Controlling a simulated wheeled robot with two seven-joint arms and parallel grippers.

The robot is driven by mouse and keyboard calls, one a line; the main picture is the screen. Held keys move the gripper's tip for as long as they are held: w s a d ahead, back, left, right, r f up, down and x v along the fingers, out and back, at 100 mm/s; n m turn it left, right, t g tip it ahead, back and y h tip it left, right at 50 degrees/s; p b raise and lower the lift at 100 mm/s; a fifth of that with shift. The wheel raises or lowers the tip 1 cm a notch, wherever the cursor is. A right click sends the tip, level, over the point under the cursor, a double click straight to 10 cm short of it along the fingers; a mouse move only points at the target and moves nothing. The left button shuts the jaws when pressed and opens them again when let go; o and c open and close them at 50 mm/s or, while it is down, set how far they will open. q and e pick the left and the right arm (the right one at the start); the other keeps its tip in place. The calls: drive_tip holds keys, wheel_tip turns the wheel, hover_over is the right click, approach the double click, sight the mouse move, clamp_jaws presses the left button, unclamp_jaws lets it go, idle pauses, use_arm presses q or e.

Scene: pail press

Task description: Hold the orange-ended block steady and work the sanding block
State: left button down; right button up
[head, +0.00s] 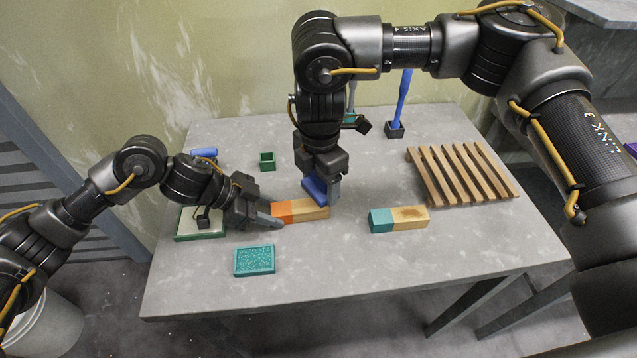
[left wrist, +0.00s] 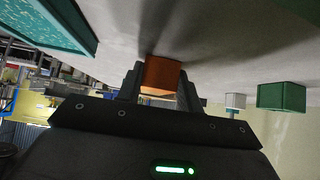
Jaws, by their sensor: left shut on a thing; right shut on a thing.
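The orange-ended block (head: 312,212) lies on the grey table, its orange end to the left and bare wood to the right. My left gripper (head: 276,219) is shut on the orange end; in the left wrist view the orange end (left wrist: 161,75) sits between the fingers (left wrist: 160,84). My right gripper (head: 325,190) points down and is shut on the blue sanding block (head: 314,187), over the wooden part of the orange-ended block. The sanding block seems to touch the wood, but the gripper partly hides the contact.
A teal-ended block (head: 383,220) with a brown patch lies to the right. A teal speckled pad (head: 254,260) lies in front. A slatted wooden rack (head: 462,174) is at the right.

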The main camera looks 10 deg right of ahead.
use_arm(q)
drive_tip(key=c, duration=0.9)
unclamp_jaws()
drive_tip(key=shift+o, duration=0.2)
drive_tip(key=v, duration=1.2)
